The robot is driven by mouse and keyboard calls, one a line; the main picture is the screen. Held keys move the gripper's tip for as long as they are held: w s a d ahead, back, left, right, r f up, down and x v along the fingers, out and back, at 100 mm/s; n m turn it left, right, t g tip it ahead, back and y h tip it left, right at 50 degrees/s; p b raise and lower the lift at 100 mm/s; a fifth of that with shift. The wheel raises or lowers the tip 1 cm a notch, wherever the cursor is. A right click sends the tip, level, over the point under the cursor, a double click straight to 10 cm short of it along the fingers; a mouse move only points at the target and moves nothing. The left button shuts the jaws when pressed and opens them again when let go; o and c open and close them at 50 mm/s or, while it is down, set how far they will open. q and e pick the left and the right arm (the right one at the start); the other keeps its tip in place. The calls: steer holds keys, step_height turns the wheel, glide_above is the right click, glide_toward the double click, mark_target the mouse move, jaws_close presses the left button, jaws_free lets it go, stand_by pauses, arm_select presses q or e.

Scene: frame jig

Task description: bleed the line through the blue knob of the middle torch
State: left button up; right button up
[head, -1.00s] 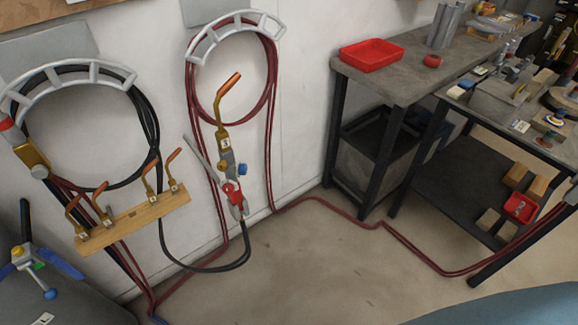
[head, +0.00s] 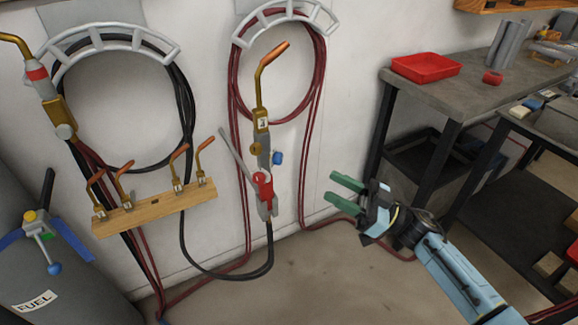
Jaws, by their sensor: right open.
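A brass torch (head: 262,118) with a copper tip hangs upright on the white wall in front of a coil of red hose. It has a white label, a small blue knob (head: 277,158) on its right side and a red part with a grey lever below. My right gripper (head: 332,188) has green fingers, spread apart and empty. In the picture it is right of and a little below the blue knob, clear of the torch. Another torch (head: 50,100) with a red band hangs at the far left; no blue knob shows on it. My left gripper is out of view.
A wooden rack (head: 155,208) with several copper tips is left of the torch. A grey fuel cylinder (head: 60,285) with a blue-handled valve stands at the lower left. Red hoses (head: 245,262) run along the floor. A workbench with a red tray (head: 426,67) is at right.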

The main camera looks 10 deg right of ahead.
mark_target(281, 159)
steer(key=x, duration=1.1)
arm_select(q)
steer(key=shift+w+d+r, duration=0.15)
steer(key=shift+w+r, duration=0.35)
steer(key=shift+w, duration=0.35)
arm_select(e)
steer(key=shift+w+a+r, duration=0.15)
steer(key=shift+w+a, duration=0.1)
steer(key=shift+a, duration=0.05)
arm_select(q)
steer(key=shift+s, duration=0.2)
arm_select(e)
steer(key=c, duration=1)
